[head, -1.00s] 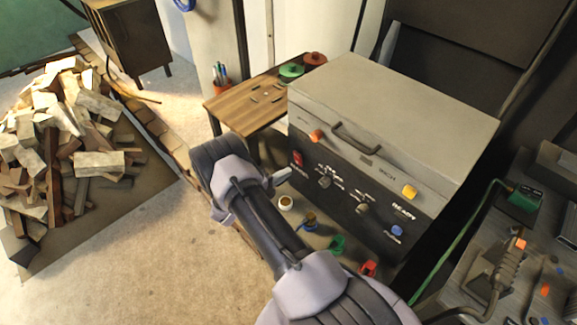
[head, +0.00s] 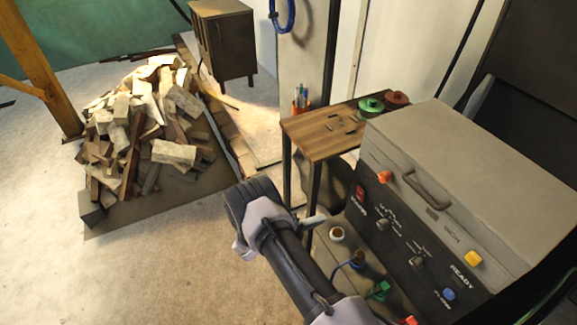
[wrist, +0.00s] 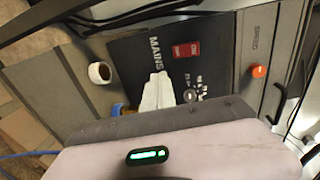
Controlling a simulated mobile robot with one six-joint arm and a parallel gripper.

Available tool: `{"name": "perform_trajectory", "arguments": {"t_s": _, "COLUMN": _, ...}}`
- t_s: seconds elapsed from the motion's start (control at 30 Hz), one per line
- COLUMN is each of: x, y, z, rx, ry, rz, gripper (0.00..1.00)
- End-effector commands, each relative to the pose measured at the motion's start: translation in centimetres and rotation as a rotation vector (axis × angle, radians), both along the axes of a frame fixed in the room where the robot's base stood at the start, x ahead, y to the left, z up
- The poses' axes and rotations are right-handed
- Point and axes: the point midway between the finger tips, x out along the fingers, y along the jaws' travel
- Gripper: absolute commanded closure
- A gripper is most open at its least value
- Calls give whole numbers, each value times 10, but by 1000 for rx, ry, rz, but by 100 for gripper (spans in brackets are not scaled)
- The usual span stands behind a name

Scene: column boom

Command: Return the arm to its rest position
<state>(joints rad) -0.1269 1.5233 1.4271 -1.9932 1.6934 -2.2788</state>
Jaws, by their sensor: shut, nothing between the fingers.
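My arm reaches up from the bottom of the head view, bent at a dark joint. My gripper (head: 317,219) shows there as a short pale tip pointing right, towards the control box (head: 450,190). In the wrist view my gripper (wrist: 160,78) has its two pale fingers together, with nothing between them. Behind them is the box's dark front panel (wrist: 135,50), with a red switch (wrist: 186,50) marked MAINS. The fingers appear in front of the panel; I cannot tell the exact gap.
A wooden side table (head: 325,135) stands behind the box. A small white cup (head: 337,235) and coloured items, including a green one (head: 378,291), sit below the panel. A wood pile (head: 150,125) lies at the left. The floor (head: 170,275) left of my arm is clear.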

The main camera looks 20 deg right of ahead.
Motion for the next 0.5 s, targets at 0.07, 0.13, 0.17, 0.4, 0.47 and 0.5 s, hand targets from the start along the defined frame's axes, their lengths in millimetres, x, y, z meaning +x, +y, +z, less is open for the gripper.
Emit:
{"name": "perform_trajectory", "arguments": {"t_s": 0.07, "x": 1, "y": 0, "z": 5, "rx": 7, "ry": -21, "rz": -12, "gripper": 100}}
{"name": "perform_trajectory", "arguments": {"t_s": 0.13, "x": 3, "y": 0, "z": 29, "rx": 41, "ry": -118, "rz": -75, "gripper": 100}}
{"name": "perform_trajectory", "arguments": {"t_s": 0.17, "x": 4, "y": 1, "z": 46, "rx": 67, "ry": -189, "rz": -120, "gripper": 100}}
{"name": "perform_trajectory", "arguments": {"t_s": 0.4, "x": -51, "y": 37, "z": 217, "rx": 337, "ry": -1089, "rz": -788, "gripper": 100}}
{"name": "perform_trajectory", "arguments": {"t_s": 0.47, "x": -76, "y": 56, "z": 253, "rx": 395, "ry": -1327, "rz": -1004, "gripper": 100}}
{"name": "perform_trajectory", "arguments": {"t_s": 0.5, "x": -93, "y": 70, "z": 274, "rx": 429, "ry": -1482, "rz": -1160, "gripper": 100}}
